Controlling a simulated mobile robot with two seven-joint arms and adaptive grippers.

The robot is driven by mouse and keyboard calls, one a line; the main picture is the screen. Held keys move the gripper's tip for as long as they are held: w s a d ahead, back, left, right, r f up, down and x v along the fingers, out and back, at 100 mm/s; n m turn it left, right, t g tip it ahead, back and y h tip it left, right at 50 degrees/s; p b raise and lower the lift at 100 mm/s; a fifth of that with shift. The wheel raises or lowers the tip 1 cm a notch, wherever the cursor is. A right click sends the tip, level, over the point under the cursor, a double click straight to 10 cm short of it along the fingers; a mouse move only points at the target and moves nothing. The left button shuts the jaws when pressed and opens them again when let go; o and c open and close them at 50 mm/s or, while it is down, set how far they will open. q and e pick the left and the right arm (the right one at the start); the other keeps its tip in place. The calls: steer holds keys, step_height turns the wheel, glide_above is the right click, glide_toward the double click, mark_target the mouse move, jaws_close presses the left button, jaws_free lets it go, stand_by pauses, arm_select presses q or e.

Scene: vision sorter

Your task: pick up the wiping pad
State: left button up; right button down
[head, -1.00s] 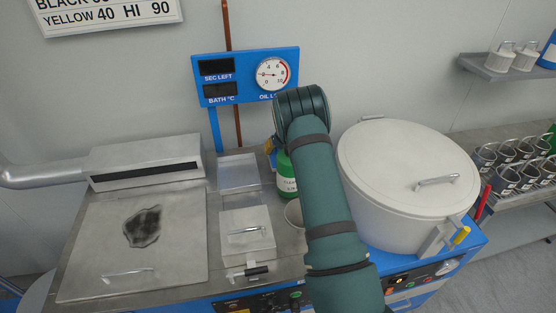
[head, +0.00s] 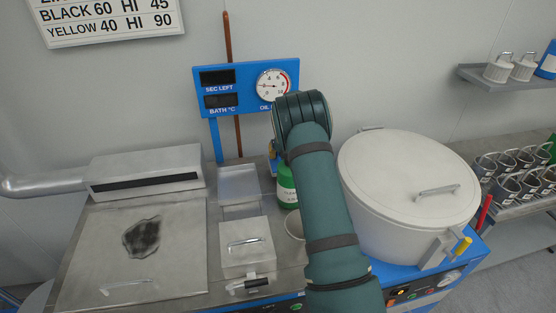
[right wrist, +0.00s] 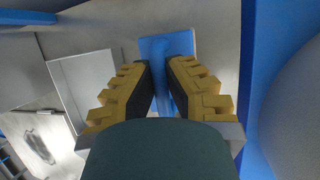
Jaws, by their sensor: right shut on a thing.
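My right gripper (right wrist: 164,75) shows in the right wrist view, its yellow fingers with dark pads closed on the narrow part of a blue piece. I take this piece to be the wiping pad (right wrist: 158,46); its wider flat blue part shows just past the fingertips. In the head view my right arm covers most of the gripper, and only a bit of yellow and blue shows at the arm's left edge, above the green bottle. My left gripper is in neither view.
The green bottle (head: 287,182) and a cup (head: 294,225) stand close left of my arm. A large lidded white pot (head: 408,190) stands right. A steel plate with a dark stain (head: 143,238) lies left. The blue gauge panel (head: 245,85) rises behind.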

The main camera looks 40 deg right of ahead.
step_height(320, 180, up, 25)
steer(key=shift+r+p, duration=0.1)
steer(key=shift+p, duration=0.9)
steer(key=c, duration=1.7)
jaws_free()
jaws_close()
